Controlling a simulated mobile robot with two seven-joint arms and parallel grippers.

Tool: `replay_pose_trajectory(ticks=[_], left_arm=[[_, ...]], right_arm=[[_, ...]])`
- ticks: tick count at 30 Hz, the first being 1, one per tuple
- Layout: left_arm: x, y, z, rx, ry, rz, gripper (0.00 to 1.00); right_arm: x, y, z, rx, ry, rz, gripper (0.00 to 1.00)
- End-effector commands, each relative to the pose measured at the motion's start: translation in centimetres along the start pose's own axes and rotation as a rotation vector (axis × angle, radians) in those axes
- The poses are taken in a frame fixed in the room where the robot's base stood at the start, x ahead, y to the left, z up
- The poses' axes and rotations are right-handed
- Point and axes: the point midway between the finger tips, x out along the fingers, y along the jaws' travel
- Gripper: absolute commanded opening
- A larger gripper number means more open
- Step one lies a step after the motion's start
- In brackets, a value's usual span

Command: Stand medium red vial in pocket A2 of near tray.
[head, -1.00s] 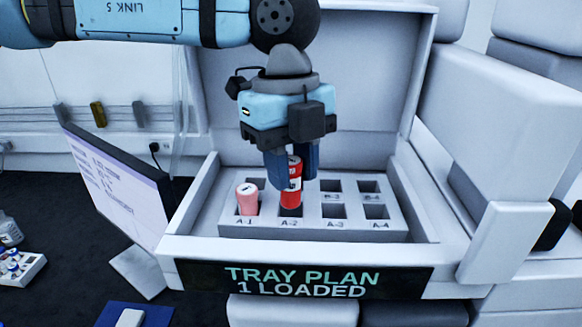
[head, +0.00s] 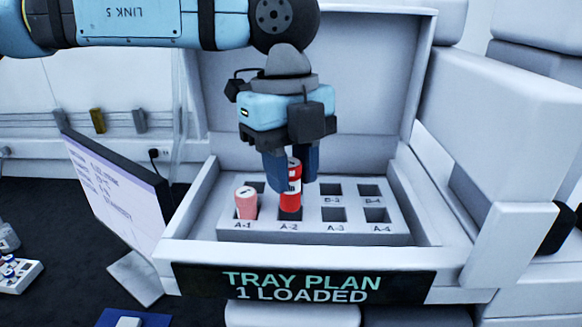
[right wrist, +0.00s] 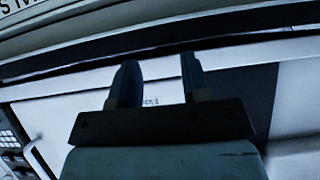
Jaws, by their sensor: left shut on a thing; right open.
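My left gripper (head: 291,185) is shut on the upper part of this vial from above, a finger on each side. The near tray is a grey block with two rows of labelled pockets, inside an open white case. A pink vial (head: 246,203) stands in pocket A-1. My right gripper (right wrist: 160,80) shows in the right wrist view, open with nothing between its fingers.
Pockets A-3, A-4, B-3 and B-4 (head: 369,190) are empty. The case wall and sign (head: 303,284) reading "TRAY PLAN 1 LOADED" stand in front. A tilted screen (head: 115,190) is at left, a rack of small vials (head: 18,272) further left.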

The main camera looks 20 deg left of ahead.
Motion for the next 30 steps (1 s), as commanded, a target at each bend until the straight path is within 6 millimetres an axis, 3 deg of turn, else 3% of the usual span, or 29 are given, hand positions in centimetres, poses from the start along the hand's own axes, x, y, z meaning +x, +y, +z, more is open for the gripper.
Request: replay_pose_trajectory(ticks=[30], left_arm=[[2.6, 0.0, 0.3, 0.000, 0.000, 0.000, 0.05]], right_arm=[[1.5, 0.0, 2.3, 0.000, -0.002, 0.000, 0.43]])
